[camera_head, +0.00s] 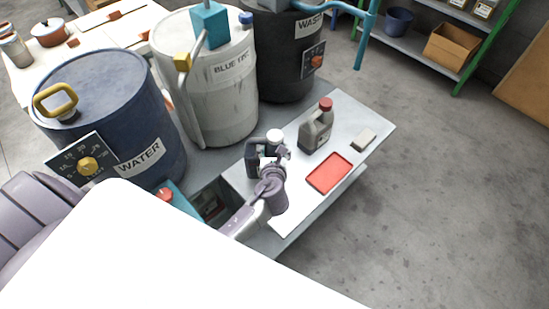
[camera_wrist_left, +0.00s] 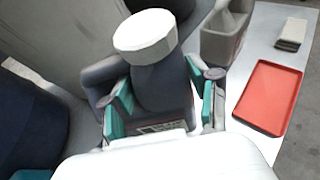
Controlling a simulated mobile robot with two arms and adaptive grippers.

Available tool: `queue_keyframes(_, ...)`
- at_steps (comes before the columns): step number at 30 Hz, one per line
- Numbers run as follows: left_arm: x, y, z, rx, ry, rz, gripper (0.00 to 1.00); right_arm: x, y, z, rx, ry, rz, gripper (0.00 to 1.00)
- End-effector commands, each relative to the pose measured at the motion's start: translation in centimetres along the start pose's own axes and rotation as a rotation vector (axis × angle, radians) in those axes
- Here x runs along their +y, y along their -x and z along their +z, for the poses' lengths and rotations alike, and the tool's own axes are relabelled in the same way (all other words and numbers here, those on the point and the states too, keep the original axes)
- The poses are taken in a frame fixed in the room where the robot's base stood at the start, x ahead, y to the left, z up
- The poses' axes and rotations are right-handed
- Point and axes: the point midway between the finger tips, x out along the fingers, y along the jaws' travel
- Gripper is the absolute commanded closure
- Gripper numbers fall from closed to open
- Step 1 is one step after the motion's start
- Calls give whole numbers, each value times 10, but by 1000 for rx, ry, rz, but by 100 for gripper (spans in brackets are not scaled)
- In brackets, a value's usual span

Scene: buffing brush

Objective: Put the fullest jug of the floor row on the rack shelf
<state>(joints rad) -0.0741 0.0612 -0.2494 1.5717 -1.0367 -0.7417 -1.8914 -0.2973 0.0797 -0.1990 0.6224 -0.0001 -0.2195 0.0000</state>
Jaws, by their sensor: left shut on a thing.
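A dark jug with a white cap (camera_head: 274,136) stands at the left part of a pale bench top (camera_head: 365,115), beside the drums. In the left wrist view the dark jug (camera_wrist_left: 165,88) is between the teal pads of my left gripper (camera_wrist_left: 162,105), which is shut on it. My left gripper also shows in the head view (camera_head: 268,158), partly covering the jug. A grey jug with a red cap (camera_head: 317,130) stands to its right. I cannot tell how full either jug is. A rack shelf (camera_head: 425,48) shows at the upper right. My right gripper is out of view.
A red tray (camera_head: 329,173) and a small pale block (camera_head: 363,139) lie on the bench. A blue drum (camera_head: 105,110), a white drum (camera_head: 205,90) and a dark drum (camera_head: 285,60) stand behind. The rack holds a blue bin (camera_head: 398,21) and cardboard box (camera_head: 452,48). Floor at right is clear.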

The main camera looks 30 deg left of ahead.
Motion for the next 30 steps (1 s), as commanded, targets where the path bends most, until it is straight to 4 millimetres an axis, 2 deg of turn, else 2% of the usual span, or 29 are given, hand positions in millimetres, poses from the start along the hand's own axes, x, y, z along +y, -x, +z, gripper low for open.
queue_keyframes(2, -1, -2, -2, -6, 0, -1, 100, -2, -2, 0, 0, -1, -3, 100)
queue_keyframes(10, -1, -15, -33, -5, 0, 0, 100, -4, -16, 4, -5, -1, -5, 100)
queue_keyframes(20, -1, -15, -34, -6, 0, -1, 100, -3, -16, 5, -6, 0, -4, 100)
queue_keyframes(21, 0, -15, -38, 1, 0, 0, 35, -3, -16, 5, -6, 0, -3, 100)
queue_keyframes(25, 0, -15, -37, 1, 0, 0, 14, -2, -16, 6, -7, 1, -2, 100)
queue_keyframes(30, 0, -15, -37, 1, 0, 0, 14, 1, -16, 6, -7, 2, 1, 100)
